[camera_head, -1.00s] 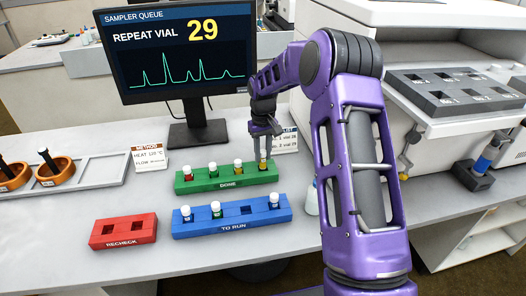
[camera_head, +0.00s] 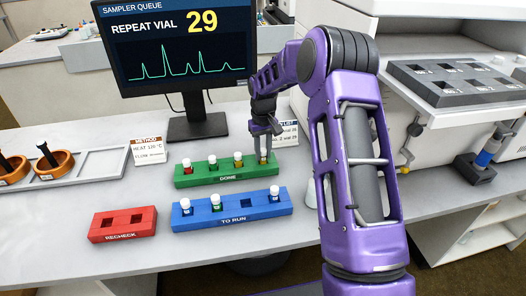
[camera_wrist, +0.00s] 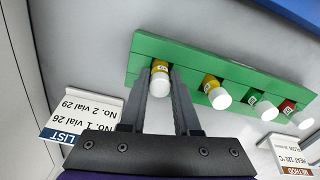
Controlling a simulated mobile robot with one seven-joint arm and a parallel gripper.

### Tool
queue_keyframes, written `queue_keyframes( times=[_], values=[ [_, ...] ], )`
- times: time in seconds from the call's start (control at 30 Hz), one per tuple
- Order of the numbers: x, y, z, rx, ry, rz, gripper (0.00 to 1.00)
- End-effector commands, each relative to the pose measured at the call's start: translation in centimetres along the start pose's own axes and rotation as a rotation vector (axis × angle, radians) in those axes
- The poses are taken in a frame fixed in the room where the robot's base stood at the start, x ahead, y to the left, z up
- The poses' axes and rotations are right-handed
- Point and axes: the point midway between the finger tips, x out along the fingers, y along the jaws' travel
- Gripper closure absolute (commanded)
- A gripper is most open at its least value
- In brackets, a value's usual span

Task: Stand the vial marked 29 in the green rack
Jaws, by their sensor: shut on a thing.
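The green rack (camera_head: 205,181), marked DONE, stands on the bench. My gripper (camera_head: 263,158) is over its right end hole, its two fingers on either side of a white-capped yellow vial (camera_wrist: 160,80). In the wrist view, my gripper (camera_wrist: 162,72) is shut on this vial, which stands in the end hole. How deep it sits and its number cannot be made out. Beside it in the rack stand a second yellow vial (camera_head: 238,159), a green vial (camera_head: 212,161) and a red vial (camera_head: 186,164). The monitor (camera_head: 180,45) reads REPEAT VIAL 29.
The blue TO RUN rack (camera_head: 232,220) stands in front of the green one, with three vials and one empty hole. The red RECHECK rack (camera_head: 123,226) is empty. A list card (camera_wrist: 75,115) stands close by my gripper. A METHOD card (camera_head: 147,151) stands left of the green rack.

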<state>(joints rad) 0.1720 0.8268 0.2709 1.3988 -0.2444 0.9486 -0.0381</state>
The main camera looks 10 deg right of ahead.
Motion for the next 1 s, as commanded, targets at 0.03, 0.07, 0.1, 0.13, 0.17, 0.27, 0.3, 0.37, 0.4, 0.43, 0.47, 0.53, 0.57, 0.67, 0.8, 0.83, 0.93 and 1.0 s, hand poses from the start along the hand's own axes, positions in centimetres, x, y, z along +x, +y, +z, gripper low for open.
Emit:
queue_keyframes(
  times=[0.03,0.07,0.1,0.13,0.17,0.27,0.3,0.37,0.4,0.43,0.47,0.53,0.57,0.67,0.8,0.83,0.93,1.0],
  values=[
    [-0.02,0.00,0.00,0.000,0.000,0.000,1.00],
    [-0.01,0.00,0.00,0.000,0.000,0.000,1.00],
    [-0.01,0.00,0.00,0.000,0.000,0.000,1.00],
    [-0.01,0.00,0.00,0.000,0.000,0.000,1.00],
    [-0.01,0.00,0.00,0.000,0.000,0.000,1.00],
    [0.00,0.00,0.00,0.000,0.000,0.000,1.00],
    [0.02,0.00,-0.01,0.000,0.000,0.000,1.00],
    [0.07,0.00,-0.01,0.000,0.000,0.000,1.00],
    [0.11,0.00,-0.01,0.000,0.000,0.000,1.00],
    [0.14,0.00,-0.01,0.000,0.000,0.000,1.00],
    [0.18,0.00,-0.01,0.000,0.000,0.000,1.00],
    [0.27,0.00,-0.01,0.000,0.000,0.000,1.00],
    [0.31,0.01,-0.01,0.000,0.000,0.000,1.00],
    [0.43,0.01,0.00,0.000,0.000,0.000,1.00],
    [0.40,0.01,-0.01,0.000,0.000,0.000,0.48],
    [0.40,0.01,-0.01,0.000,0.000,0.000,0.43],
    [0.40,0.00,0.00,0.000,0.000,0.000,0.35],
    [0.40,0.00,-0.01,0.000,0.000,0.000,0.35]
  ],
)
